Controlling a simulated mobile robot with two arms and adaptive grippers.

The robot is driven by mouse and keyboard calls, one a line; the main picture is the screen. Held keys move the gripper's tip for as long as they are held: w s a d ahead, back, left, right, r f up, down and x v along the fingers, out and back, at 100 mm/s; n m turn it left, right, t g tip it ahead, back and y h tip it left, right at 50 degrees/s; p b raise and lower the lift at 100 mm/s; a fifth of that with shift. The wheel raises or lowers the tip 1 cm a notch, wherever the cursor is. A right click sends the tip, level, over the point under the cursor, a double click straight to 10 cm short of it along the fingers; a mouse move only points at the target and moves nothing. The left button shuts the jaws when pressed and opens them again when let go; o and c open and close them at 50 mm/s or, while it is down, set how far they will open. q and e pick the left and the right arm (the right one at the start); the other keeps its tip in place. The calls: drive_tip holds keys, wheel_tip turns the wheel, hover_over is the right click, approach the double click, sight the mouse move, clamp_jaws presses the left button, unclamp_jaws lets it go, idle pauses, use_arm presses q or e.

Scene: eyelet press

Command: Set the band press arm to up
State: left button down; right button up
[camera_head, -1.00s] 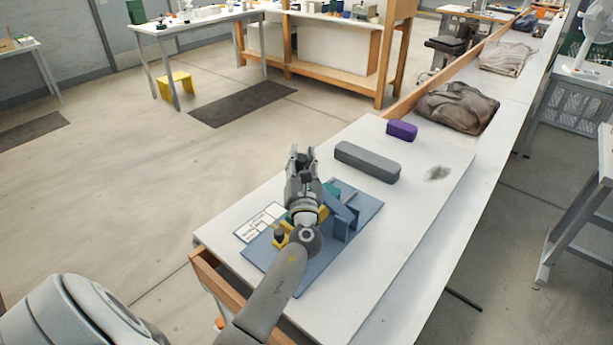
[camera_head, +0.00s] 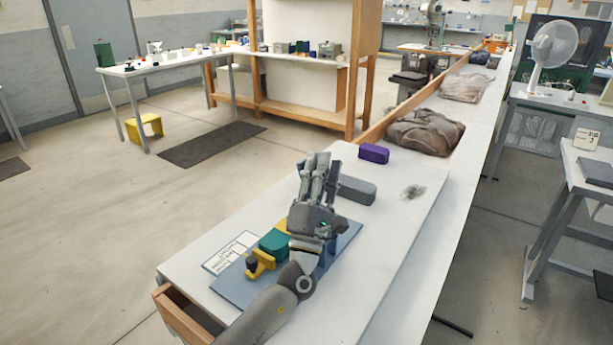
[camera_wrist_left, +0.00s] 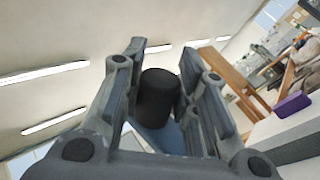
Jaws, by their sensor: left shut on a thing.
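The press stands on a blue base plate (camera_head: 236,287) on the white bench, with a teal body (camera_head: 274,242) and a yellow part (camera_head: 260,263) at its left end. My left gripper (camera_head: 318,168) is above the right part of the press, fingers pointing up and away in the head view. In the left wrist view, its fingers (camera_wrist_left: 160,72) are shut around a black cylindrical knob (camera_wrist_left: 158,98), which looks like the end of the press arm. My gripper and forearm hide the press arm in the head view, so its angle cannot be told. My right gripper is not in view.
A long grey block (camera_head: 356,190) and a purple block (camera_head: 374,153) lie on the bench beyond the press. A printed card (camera_head: 230,252) lies by the base plate. Folded dark cloth (camera_head: 425,132) is farther back.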

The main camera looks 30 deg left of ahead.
use_arm(q)
drive_tip(key=shift+s+d+m+t+h+b, duration=0.1)
drive_tip(key=shift+d+m+t+h+b, duration=0.2)
drive_tip(key=shift+d+m+h, duration=0.55)
drive_tip(key=shift+d+m+t+h+b, duration=0.25)
drive_tip(key=shift+d+m+h, duration=0.25)
drive_tip(key=shift+m+h, duration=0.55)
drive_tip(key=c, duration=1.1)
unclamp_jaws()
drive_tip(key=shift+d, duration=0.15)
drive_tip(key=s+f, duration=0.1)
drive_tip(key=s, duration=0.6)
drive_tip(key=s+d+f, duration=0.1)
drive_tip(key=s+f, duration=0.1)
drive_tip(key=s, duration=0.6)
drive_tip(key=shift+s+f, duration=0.25)
